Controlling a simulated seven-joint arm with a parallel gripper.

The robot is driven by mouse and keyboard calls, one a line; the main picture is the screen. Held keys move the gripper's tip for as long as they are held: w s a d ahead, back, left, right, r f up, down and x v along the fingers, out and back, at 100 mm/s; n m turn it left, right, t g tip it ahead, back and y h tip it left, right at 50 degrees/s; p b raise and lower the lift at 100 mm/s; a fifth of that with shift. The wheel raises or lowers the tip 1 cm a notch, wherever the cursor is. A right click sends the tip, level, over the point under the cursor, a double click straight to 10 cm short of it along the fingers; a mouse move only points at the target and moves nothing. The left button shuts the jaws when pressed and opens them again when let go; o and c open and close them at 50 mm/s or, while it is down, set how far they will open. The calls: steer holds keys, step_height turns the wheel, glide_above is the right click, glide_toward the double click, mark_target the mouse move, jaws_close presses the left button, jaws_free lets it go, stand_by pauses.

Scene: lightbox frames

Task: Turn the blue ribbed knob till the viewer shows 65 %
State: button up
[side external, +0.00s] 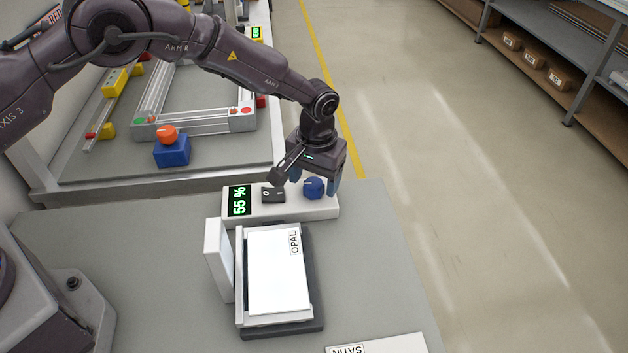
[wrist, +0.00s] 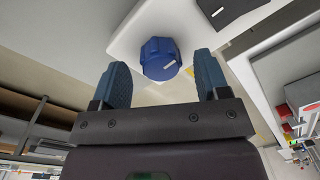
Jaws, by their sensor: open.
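The blue ribbed knob (side external: 314,188) sits at the right end of a white control box (side external: 290,210). The box's green display (side external: 239,201) reads 55 %. In the wrist view the knob (wrist: 160,58) shows a white pointer line and lies between my two blue fingers. My gripper (side external: 314,183) is open at the knob, with a visible gap between each finger and the knob in the wrist view (wrist: 162,75). The viewer (side external: 317,310) stands in front of the box and holds a white panel (side external: 279,270) marked OPAL.
A black rocker switch (side external: 273,195) is between display and knob. A white upright plate (side external: 217,262) stands left of the viewer. A panel marked SATIN (side external: 378,345) lies at the table's front edge. A blue box with an orange button (side external: 171,150) is behind.

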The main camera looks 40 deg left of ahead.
steer(key=shift+f, duration=0.6)
steer(key=c, duration=0.9)
steer(key=shift+c, duration=0.2)
steer(key=shift+m, duration=0.3)
steer(key=shift+s+m, duration=0.1)
steer(key=shift+m, duration=2.8)
